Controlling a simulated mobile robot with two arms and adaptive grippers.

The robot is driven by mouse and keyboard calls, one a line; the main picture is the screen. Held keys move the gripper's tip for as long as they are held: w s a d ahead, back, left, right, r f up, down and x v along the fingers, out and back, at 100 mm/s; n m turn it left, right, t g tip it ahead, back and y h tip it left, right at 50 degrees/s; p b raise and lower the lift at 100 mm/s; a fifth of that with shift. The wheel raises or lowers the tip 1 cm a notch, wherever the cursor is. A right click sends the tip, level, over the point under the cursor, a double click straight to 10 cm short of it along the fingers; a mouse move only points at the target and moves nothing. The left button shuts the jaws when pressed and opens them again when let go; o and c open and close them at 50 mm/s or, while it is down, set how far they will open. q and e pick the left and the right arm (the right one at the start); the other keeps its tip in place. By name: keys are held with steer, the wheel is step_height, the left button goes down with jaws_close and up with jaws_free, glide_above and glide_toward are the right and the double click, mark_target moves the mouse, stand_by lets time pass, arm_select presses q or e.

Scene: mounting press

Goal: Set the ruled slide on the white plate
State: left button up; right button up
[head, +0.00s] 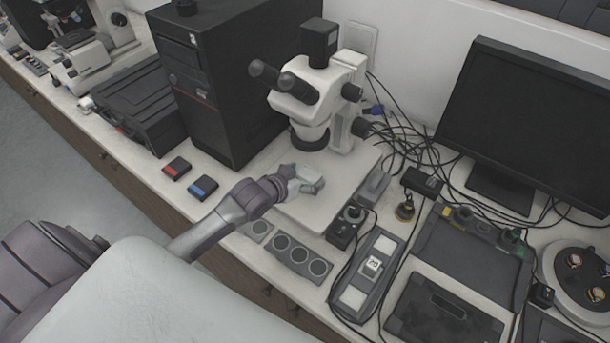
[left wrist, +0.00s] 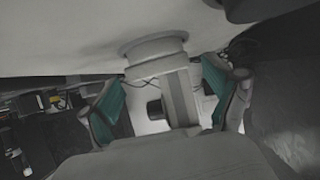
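My left gripper (head: 305,181) is over the microscope's pale base plate (head: 345,172), in front of the objective. Its teal-padded fingers stand apart in the left wrist view (left wrist: 163,92), with no slide visible between them. The microscope's column shows beyond the fingers in that view. I cannot make out the ruled slide; it may be hidden by the gripper or too small to tell. The pale base plate is the white plate-like surface below the microscope (head: 304,104); the gripper and forearm cover part of it. My right gripper is not in view.
A black computer tower (head: 222,82) stands left of the microscope. Red (head: 176,168) and blue (head: 203,188) boxes lie before it. A grey holder with round wells (head: 287,258) and a dark strip with white panels (head: 368,277) lie in front. Cables and a monitor (head: 530,125) crowd the right.

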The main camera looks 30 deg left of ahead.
arm_select(q)
steer(key=shift+r, duration=0.15)
steer(key=b+v, duration=0.1)
steer(key=v, duration=1.1)
steer(key=shift+d, duration=0.1)
